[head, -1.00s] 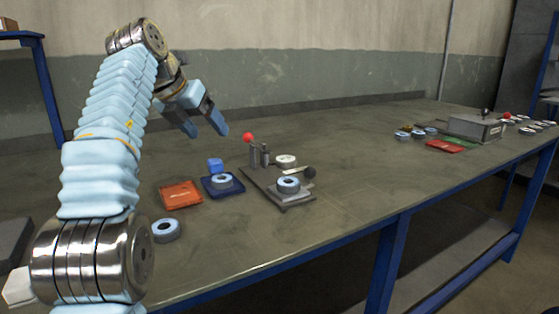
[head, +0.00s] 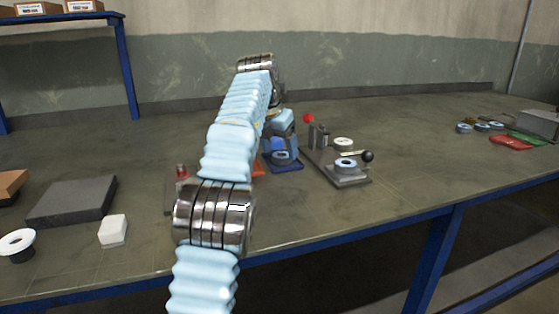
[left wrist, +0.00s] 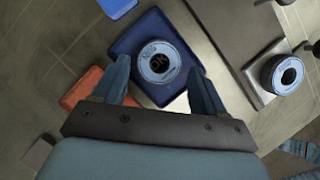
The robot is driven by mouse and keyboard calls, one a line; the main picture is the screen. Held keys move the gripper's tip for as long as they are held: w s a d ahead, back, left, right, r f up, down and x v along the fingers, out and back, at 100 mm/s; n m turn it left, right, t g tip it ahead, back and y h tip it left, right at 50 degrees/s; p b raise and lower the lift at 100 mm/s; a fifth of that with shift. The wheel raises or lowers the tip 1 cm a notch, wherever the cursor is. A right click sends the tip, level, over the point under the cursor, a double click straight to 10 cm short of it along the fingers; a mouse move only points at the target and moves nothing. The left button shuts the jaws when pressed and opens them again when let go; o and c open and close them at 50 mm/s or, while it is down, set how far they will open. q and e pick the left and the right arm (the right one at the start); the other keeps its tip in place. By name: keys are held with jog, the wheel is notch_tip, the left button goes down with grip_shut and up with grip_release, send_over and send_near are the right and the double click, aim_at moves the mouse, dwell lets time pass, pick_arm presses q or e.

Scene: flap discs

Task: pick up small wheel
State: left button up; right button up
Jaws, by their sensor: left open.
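A small wheel, a light-blue ring with a dark centre (left wrist: 158,62), lies flat in a dark blue tray (left wrist: 122,45). In the head view the wheel (head: 281,155) shows just below my left gripper (head: 280,142), and the tray (head: 290,167) is partly covered by the arm. My left gripper is open and empty. In the left wrist view its two fingers (left wrist: 160,78) point at the tray, one towards each side of the wheel; whether they touch it cannot be told. My right gripper is not in view.
A grey metal fixture (head: 325,165) with a red ball, a black knob and another wheel (head: 345,163) stands just right of the tray. A red-orange tray (left wrist: 85,88) lies at the left. A dark slab (head: 72,201) and white block (head: 113,231) lie further left.

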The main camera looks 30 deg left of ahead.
pick_arm(q)
jog(key=shift+x, duration=0.95)
jog(key=c, duration=0.9)
jog(key=shift+r, duration=0.1)
